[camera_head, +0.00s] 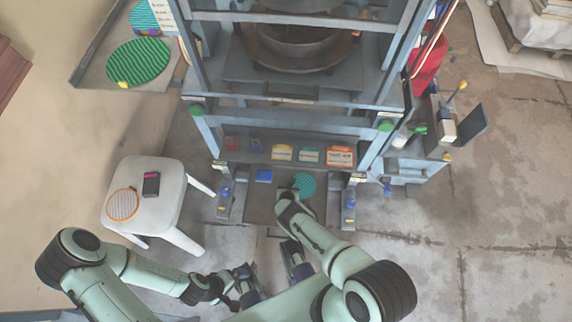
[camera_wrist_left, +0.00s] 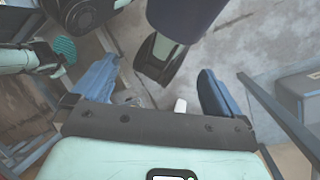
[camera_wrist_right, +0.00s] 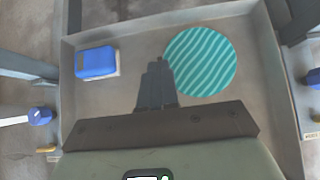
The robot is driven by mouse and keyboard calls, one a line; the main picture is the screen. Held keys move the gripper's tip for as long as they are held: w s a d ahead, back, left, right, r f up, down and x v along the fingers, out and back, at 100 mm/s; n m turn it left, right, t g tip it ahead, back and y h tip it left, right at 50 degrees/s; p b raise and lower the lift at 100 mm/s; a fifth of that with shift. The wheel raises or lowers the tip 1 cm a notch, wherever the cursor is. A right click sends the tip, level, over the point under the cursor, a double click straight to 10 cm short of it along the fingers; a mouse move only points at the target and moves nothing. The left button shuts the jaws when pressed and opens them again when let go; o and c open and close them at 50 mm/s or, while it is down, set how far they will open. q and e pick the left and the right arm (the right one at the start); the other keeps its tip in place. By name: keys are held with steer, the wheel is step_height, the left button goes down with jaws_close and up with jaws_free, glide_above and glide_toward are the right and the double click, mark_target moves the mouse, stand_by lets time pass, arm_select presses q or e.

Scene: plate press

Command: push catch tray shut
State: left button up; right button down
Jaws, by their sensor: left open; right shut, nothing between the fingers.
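The catch tray (camera_head: 262,212) is a grey shallow tray low at the front of the press, standing out from under it. In the right wrist view the tray (camera_wrist_right: 135,50) holds a teal striped disc (camera_wrist_right: 200,61) and a blue block (camera_wrist_right: 96,62). My right gripper (camera_wrist_right: 157,66) is shut and empty, above the tray floor between block and disc; I cannot tell whether it touches the tray. In the head view its fingers are hidden by my wrist. My left gripper (camera_wrist_left: 158,85) is open and empty, away from the tray near my body.
The press frame (camera_head: 290,100) rises behind the tray, with a shelf of small labelled boxes (camera_head: 340,157) above it. A white stool (camera_head: 165,180) stands at left with an orange striped disc (camera_head: 122,204) and a dark device (camera_head: 151,183). The floor at right is mostly clear.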

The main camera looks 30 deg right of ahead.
steer(key=b, duration=0.7)
glide_toward(291, 174)
steer(key=shift+w+d, duration=0.2)
steer(key=shift+w, duration=0.15)
steer(key=b+x, duration=0.2)
steer(key=shift+w+d, duration=0.2)
steer(key=shift+w, duration=0.1)
steer(key=w+b, duration=0.1)
steer(key=w+d+b, duration=0.1)
steer(key=shift+w+d, duration=0.25)
steer(key=shift+w, duration=0.05)
steer(key=shift+w+d+b, duration=0.35)
steer(key=shift+w+b, duration=0.1)
steer(key=shift+w, duration=0.05)
arm_select(q)
steer(key=w+a+f+n+t+y, duration=0.1)
steer(key=w+a+f+t, duration=0.3)
steer(key=w+f, duration=0.7)
steer(key=shift+w+a+f+y, duration=0.3)
steer(key=shift+w+a+f, duration=0.05)
steer(key=shift+a+f, duration=0.2)
arm_select(e)
steer(key=shift+r, duration=0.1)
arm_select(q)
steer(key=shift+d, duration=0.1)
